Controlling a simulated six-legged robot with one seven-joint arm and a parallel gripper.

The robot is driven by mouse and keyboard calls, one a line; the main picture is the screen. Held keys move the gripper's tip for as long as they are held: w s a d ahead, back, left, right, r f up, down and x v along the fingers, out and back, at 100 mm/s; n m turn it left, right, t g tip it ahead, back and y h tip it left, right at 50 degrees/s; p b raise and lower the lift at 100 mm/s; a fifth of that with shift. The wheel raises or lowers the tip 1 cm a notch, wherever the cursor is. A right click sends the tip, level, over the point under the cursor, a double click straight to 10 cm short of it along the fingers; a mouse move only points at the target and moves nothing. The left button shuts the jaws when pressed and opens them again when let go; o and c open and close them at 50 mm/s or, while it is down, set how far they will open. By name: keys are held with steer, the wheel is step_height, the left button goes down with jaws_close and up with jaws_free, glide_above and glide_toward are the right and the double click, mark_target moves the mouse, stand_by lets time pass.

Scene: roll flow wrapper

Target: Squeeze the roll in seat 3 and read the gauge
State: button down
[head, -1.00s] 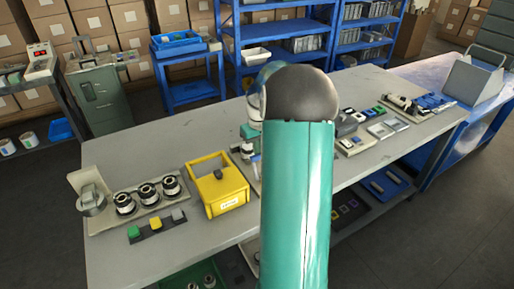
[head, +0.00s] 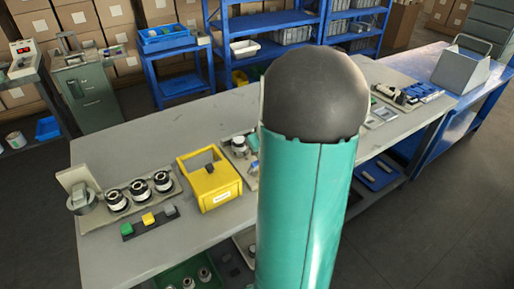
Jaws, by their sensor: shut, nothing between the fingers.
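Three black-and-white rolls stand in a row on a beige base (head: 100,218) at the left of the bench: a left roll (head: 117,201), a middle roll (head: 140,188) and a right roll (head: 163,181). No seat numbers are readable, so I cannot tell which is seat 3. A round metal piece (head: 81,201) with an upright beige plate (head: 77,178) stands at the row's left end. I cannot make out a gauge reading. My gripper does not show; my teal arm link and its dark joint cover the middle of the view.
A dark strip with green, yellow and grey blocks (head: 149,219) lies in front of the rolls. A yellow box (head: 210,184) stands right of them. Bare grey bench top (head: 150,255) lies in front. More fixtures (head: 405,95) sit at the right, partly behind my arm.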

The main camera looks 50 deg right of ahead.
steer(key=shift+s+a+f, duration=0.2)
steer(key=shift+s+f, duration=0.2)
steer(key=shift+s, duration=0.4)
steer(key=w+d+r, duration=0.1)
steer(key=w+r, duration=0.2)
steer(key=w, duration=0.1)
steer(key=s+a+r, duration=0.2)
steer(key=s+r, duration=0.4)
steer(key=shift+s+r, duration=0.2)
steer(key=shift+s, duration=0.1)
stand_by(0.4)
